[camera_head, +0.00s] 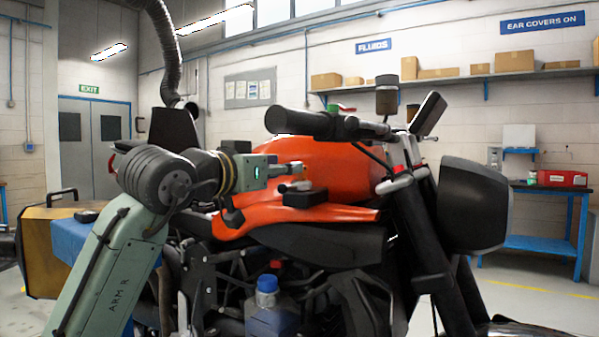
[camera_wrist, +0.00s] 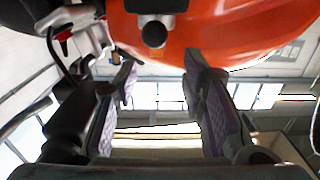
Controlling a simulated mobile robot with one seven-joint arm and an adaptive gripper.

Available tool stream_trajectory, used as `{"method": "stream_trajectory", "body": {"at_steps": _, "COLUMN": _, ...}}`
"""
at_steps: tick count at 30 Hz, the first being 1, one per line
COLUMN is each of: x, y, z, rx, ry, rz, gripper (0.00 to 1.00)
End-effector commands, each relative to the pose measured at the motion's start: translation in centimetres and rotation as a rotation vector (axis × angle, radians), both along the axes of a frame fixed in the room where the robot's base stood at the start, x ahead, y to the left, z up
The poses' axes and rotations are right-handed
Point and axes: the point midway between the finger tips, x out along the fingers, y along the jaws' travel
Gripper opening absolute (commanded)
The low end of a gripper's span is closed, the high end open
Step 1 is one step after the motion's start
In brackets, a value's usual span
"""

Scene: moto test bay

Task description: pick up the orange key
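I cannot make out an orange key for certain in either view. My gripper (camera_head: 302,177) is beside the motorcycle's orange tank (camera_head: 345,165) in the head view, pointing right, above a small black block (camera_head: 304,197). A tiny orange-brown spot shows at its upper fingertip, too small to identify.
The black handlebar grip (camera_head: 312,123) and mirror (camera_head: 427,112) stand above the tank. The dark headlamp housing (camera_head: 474,205) is at right. A blue-topped stand (camera_head: 80,240) is at left behind my arm. A red box (camera_head: 562,178) sits on a blue bench (camera_head: 545,243) far right.

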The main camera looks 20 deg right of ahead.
Motion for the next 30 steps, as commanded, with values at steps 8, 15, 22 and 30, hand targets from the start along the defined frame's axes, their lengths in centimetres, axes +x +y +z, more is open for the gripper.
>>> {"method": "stream_trajectory", "body": {"at_steps": 8, "x": 1.4, "y": -2.0, "z": 0.1, "rx": -0.001, "ry": 0.0, "rz": 0.001, "gripper": 0.38}}
{"method": "stream_trajectory", "body": {"at_steps": 15, "x": 3.3, "y": -5.0, "z": 0.1, "rx": -0.002, "ry": 0.0, "rz": 0.0, "gripper": 0.38}}
{"method": "stream_trajectory", "body": {"at_steps": 22, "x": 3.8, "y": -5.5, "z": 0.0, "rx": -0.003, "ry": -0.001, "rz": 0.001, "gripper": 0.38}}
{"method": "stream_trajectory", "body": {"at_steps": 30, "x": 3.7, "y": -5.5, "z": 0.0, "rx": -0.003, "ry": -0.001, "rz": 0.0, "gripper": 0.26}}
